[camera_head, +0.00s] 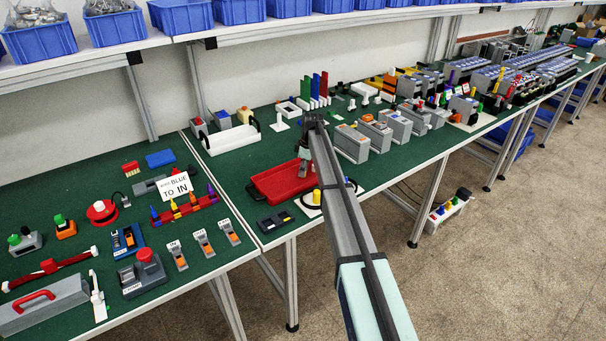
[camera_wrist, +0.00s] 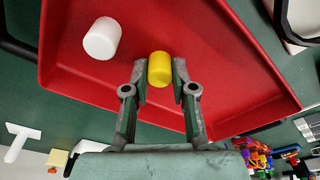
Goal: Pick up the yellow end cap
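The yellow end cap (camera_wrist: 160,68) is a short cylinder between the two fingers of my gripper (camera_wrist: 160,78) in the wrist view. The fingers are drawn in, with one against each side of the cap. Behind it is the red tray (camera_wrist: 225,70); I cannot tell whether the cap touches the tray floor. A white cap (camera_wrist: 102,38) lies in the tray to the left, apart from the fingers. In the head view my gripper (camera_head: 304,172) points down into the red tray (camera_head: 272,187), and the yellow cap there is hidden or too small to make out.
A yellow piece on a round base (camera_head: 315,197) stands close to the tray's right side. A white holder with black handles (camera_head: 230,138) is behind the tray, and dark switches (camera_head: 274,220) lie in front. Grey modules (camera_head: 351,143) stand to the right.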

